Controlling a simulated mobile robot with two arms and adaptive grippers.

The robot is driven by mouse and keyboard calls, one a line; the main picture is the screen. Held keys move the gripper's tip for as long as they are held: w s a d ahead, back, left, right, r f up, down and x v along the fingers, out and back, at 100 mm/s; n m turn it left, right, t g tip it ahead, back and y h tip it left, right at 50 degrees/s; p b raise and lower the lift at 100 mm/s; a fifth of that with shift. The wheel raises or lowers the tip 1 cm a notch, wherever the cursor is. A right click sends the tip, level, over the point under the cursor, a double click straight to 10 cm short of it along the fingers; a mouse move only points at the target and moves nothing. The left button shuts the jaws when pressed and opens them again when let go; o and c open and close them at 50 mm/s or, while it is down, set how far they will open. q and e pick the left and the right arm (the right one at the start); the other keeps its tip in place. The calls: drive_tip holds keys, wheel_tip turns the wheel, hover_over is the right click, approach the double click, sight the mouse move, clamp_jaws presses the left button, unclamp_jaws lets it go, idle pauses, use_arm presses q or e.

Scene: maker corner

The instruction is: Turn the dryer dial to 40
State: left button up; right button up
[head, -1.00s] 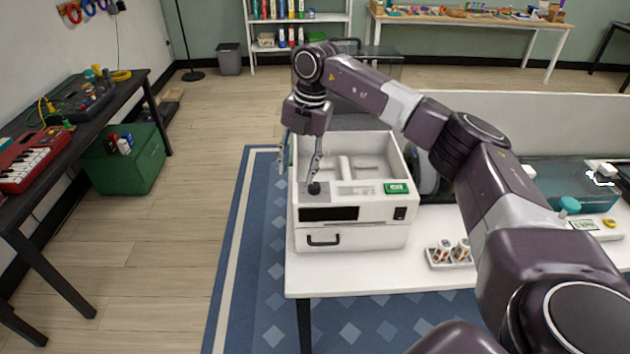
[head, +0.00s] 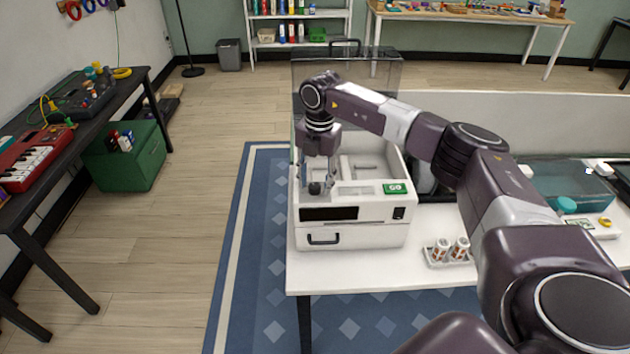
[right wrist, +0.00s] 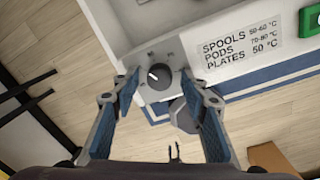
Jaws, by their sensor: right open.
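The white dryer (head: 385,232) stands on the white table with its clear lid (head: 375,72) raised. Its dark round dial (head: 315,188) is at the front left of the top panel. In the right wrist view the dial (right wrist: 160,76) shows a short white pointer mark; its scale is too small to read. My right gripper (head: 317,187) points down over the dial. In the right wrist view its open fingers (right wrist: 158,85) stand on either side of the dial, apart from it. My left gripper is not in view.
A small tray with two patterned cylinders (head: 450,250) sits to the right of the dryer. The table's left edge is close to the dryer.

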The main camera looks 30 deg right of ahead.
drive_tip(key=shift+c, duration=0.6)
clamp_jaws()
drive_tip(key=shift+n, duration=0.3)
drive_tip(key=n+b, duration=0.1)
drive_tip(key=n, duration=0.2)
drive_tip(key=shift+n, duration=0.3)
drive_tip(key=n+b, duration=0.1)
drive_tip(key=n, duration=0.4)
drive_tip(key=shift+w, duration=0.1)
drive_tip(key=n+b, duration=0.1)
drive_tip(key=n, duration=0.4)
drive_tip(key=shift+n+g, duration=0.4)
drive_tip(key=n, duration=0.4)
drive_tip(key=shift+n, duration=0.4)
